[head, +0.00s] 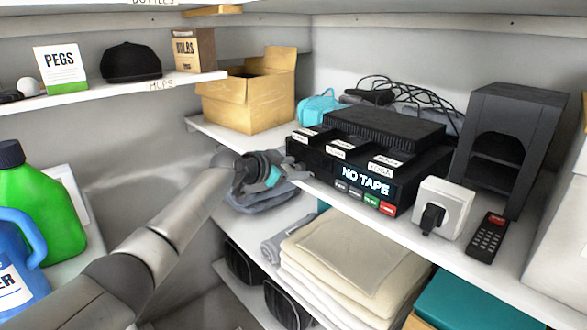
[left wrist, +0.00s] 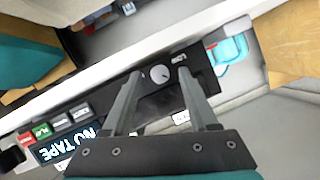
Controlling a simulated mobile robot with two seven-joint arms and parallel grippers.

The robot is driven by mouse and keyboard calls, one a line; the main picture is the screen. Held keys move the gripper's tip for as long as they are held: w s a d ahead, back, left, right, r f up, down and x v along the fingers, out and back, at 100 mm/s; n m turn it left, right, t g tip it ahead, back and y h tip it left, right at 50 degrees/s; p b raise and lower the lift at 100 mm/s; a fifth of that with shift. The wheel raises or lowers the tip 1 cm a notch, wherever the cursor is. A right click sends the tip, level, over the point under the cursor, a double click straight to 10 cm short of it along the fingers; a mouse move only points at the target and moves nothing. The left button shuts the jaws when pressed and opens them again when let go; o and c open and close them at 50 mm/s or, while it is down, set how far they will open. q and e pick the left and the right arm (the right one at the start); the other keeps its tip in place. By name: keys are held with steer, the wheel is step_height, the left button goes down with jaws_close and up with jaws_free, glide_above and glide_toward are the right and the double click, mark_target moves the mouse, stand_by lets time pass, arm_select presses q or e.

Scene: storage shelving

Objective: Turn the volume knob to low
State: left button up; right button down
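A black tape player (head: 400,160) with a lit "NO TAPE" display (head: 365,181) stands on the middle shelf. In the left wrist view its front shows a round grey knob (left wrist: 159,74) with a pointer mark, beside a small white label. My left gripper (head: 296,170) is at the left end of the player's front. In the left wrist view the left gripper (left wrist: 158,73) is open, one finger on each side of the knob, with gaps visible. I cannot tell how deep the fingertips reach. In the head view the knob is not discernible. My right gripper is not in view.
A cardboard box (head: 250,97) and a turquoise item (head: 322,108) are left of the player. A white socket box with a black plug (head: 443,207), a remote (head: 487,237) and a dark stand (head: 512,130) are to the right. Folded towels (head: 350,255) lie below.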

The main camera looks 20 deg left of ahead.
arm_select(q)
jaws_close()
stand_by(0.6)
steer(key=shift+w+a+n+g+h+b, duration=0.1)
steer(key=shift+n+g+h+b, duration=0.35)
steer(key=shift+n+b, duration=0.5)
steer(key=shift+w+a+n+g+h+b, duration=0.15)
steer(key=shift+n+g+h+b, duration=0.4)
steer(key=shift+n+h+b, duration=0.6)
steer(key=shift+b, duration=0.35)
jaws_free()
